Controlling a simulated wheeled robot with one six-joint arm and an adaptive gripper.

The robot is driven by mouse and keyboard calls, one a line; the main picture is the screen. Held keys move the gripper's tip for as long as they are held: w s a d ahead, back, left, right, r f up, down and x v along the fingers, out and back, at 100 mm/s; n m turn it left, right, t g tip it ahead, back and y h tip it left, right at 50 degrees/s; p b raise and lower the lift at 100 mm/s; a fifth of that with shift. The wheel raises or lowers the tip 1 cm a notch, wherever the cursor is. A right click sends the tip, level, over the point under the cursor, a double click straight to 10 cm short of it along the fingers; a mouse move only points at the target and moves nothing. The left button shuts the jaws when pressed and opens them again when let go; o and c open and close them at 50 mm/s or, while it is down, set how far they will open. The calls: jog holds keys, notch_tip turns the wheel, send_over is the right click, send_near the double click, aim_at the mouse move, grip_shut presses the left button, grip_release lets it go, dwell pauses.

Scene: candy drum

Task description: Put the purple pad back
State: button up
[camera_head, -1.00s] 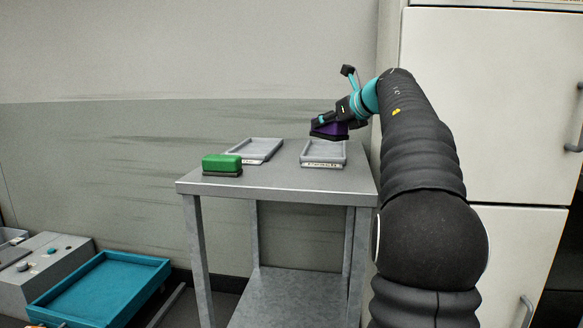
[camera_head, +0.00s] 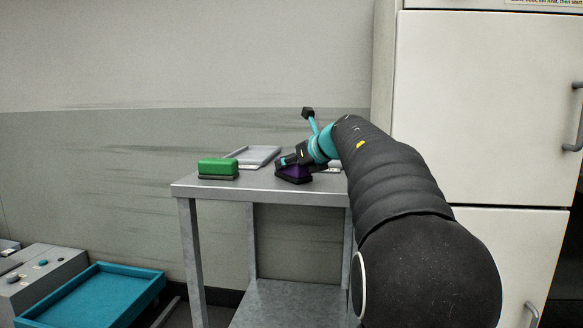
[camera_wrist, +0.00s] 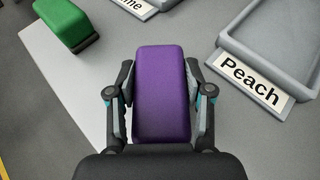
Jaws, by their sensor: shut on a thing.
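The purple pad (camera_head: 296,173) has a dark base and is at the front part of the grey table's top. My gripper (camera_head: 289,164) is shut on it, and in the wrist view the purple pad (camera_wrist: 161,95) lies between the two fingers. I cannot tell whether its base touches the table. The tray labelled "Peach" (camera_wrist: 232,42) is ahead and to the right in the wrist view. In the head view my arm hides most of this right tray (camera_head: 333,169). The pad is outside it.
A green pad (camera_head: 218,167) sits at the table's left front. A second grey tray (camera_head: 257,154) is behind it, with a label ending in "me" (camera_wrist: 133,8). A teal bin (camera_head: 95,298) stands low at left. A white cabinet (camera_head: 480,110) stands at right.

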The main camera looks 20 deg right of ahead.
jog(key=shift+f, duration=0.15)
jog(key=o, duration=1.4)
jog(key=shift+r, duration=0.2)
jog(key=shift+s+d+r, duration=0.1)
jog(key=shift+s, duration=0.15)
jog(key=v, duration=1.1)
jog(key=shift+s+r, duration=0.15)
jog(key=shift+s, duration=0.05)
